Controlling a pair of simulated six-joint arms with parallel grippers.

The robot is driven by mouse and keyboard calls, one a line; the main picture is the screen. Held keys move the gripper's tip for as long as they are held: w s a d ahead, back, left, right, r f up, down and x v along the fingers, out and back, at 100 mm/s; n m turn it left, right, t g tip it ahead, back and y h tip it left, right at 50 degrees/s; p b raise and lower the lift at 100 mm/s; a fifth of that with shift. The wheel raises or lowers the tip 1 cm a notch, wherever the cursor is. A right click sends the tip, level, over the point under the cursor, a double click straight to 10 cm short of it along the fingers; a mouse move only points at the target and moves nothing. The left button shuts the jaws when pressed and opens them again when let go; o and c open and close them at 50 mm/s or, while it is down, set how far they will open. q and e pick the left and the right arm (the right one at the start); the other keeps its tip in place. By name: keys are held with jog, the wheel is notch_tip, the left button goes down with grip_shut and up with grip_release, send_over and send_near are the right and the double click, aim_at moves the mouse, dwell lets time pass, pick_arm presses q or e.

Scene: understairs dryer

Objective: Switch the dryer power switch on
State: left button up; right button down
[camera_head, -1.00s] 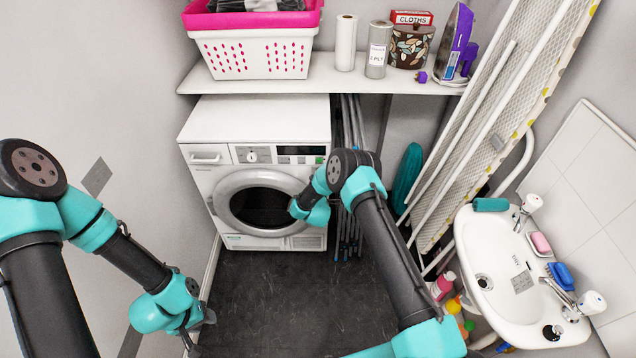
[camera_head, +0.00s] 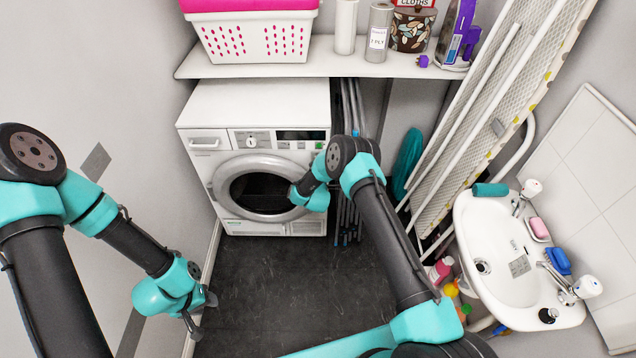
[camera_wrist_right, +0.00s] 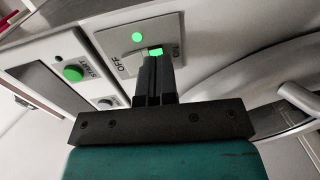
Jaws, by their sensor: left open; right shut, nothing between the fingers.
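The white dryer (camera_head: 255,160) stands under the shelf, with its control panel along the top front. In the right wrist view, the dryer power switch (camera_wrist_right: 156,51) sits on a grey plate marked OFF and ON. Its visible part is green, on the ON side, and a green indicator (camera_wrist_right: 138,38) shows above it. My right gripper (camera_wrist_right: 157,65) is shut and empty, its fingertips right at the switch; I cannot tell whether they touch. In the head view its fingers are hidden by the arm. My left gripper (camera_head: 202,313) is open and empty, low near the left wall.
A START button (camera_wrist_right: 73,73) is beside the switch plate. An ironing board (camera_head: 500,110) leans at right, near the sink (camera_head: 515,265). The dark floor is clear.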

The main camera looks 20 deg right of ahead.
pick_arm(q)
jog(key=shift+w+d, duration=0.15)
jog(key=shift+d, duration=0.05)
pick_arm(e)
jog(key=f+v, duration=0.2)
jog(key=v, duration=1.1)
jog(key=shift+s+f, duration=0.2)
jog(key=shift+f, duration=0.15)
jog(key=s+d+r+m+g+y, duration=0.1)
jog(key=s+m+g, duration=0.4)
jog(key=s, duration=0.6)
jog(key=s+d+r+m+g+y, duration=0.1)
jog(key=s+m+g+y, duration=0.3)
jog(key=s, duration=0.7)
jog(key=s+d+r+m+g+y, duration=0.1)
jog(key=s+r+m+g+y, duration=0.2)
jog(key=s+m+g, duration=0.3)
jog(key=s+m, duration=0.1)
jog(key=s, duration=0.3)
jog(key=shift+s+r+m+g, duration=0.3)
jog(key=shift+s+m, duration=0.1)
jog(key=shift+d, duration=0.1)
